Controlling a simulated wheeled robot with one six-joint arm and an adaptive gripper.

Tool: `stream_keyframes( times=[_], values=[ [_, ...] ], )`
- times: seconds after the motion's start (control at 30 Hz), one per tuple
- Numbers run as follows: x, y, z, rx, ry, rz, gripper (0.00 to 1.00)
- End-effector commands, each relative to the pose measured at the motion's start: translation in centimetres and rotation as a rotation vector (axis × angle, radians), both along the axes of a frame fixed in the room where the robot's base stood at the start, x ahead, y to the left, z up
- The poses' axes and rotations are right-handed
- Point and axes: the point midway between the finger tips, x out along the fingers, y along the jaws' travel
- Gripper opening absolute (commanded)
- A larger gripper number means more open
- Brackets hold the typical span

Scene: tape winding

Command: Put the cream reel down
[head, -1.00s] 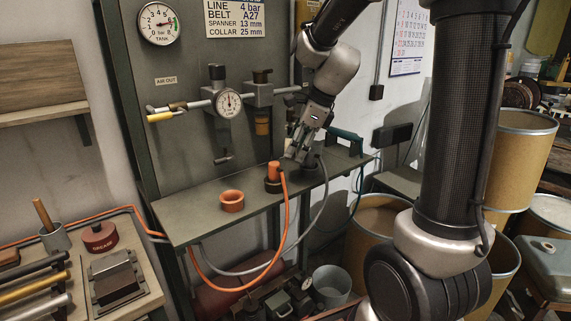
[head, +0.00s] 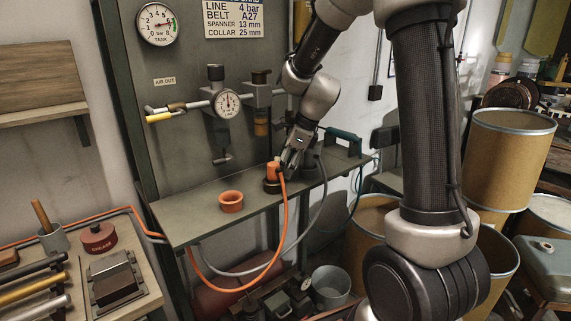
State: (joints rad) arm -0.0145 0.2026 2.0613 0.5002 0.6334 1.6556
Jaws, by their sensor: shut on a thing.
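I cannot make out a cream reel in the head view. My gripper (head: 286,167) points down over the metal shelf, at the right side of an upright orange hose fitting (head: 272,172). It is shut on the fitting, though the fingers partly hide the contact. The fitting stands in a dark round collar (head: 271,187) on the shelf. An orange hose (head: 285,222) hangs from it over the shelf's front edge.
An orange cup-shaped ring (head: 231,201) stands on the grey shelf (head: 190,222), left of the fitting. A gauge (head: 227,103) and pipe are on the panel above. A teal-handled tool (head: 343,137) lies at the shelf's right end. The shelf's left part is clear.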

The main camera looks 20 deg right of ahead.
Motion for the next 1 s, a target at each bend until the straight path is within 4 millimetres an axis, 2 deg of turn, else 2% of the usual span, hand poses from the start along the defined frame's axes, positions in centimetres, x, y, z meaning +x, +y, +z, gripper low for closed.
stream_keyframes(
  times=[0.13,0.17,0.2,0.5,0.63,0.77,1.0],
  values=[
    [0.0,0.0,-0.3,0.001,0.001,-0.001,0.29],
    [0.0,0.0,-0.4,0.000,0.000,-0.001,0.54],
    [0.0,0.0,-0.3,0.000,0.000,-0.001,0.61],
    [0.0,0.0,-0.3,0.000,0.000,0.000,0.61],
    [-0.1,-0.2,0.6,0.001,-0.001,0.000,0.61],
    [-0.7,-0.9,2.8,0.000,-0.005,-0.002,0.61],
    [-2.3,-2.5,7.8,0.001,-0.004,-0.002,0.61]
  ],
)
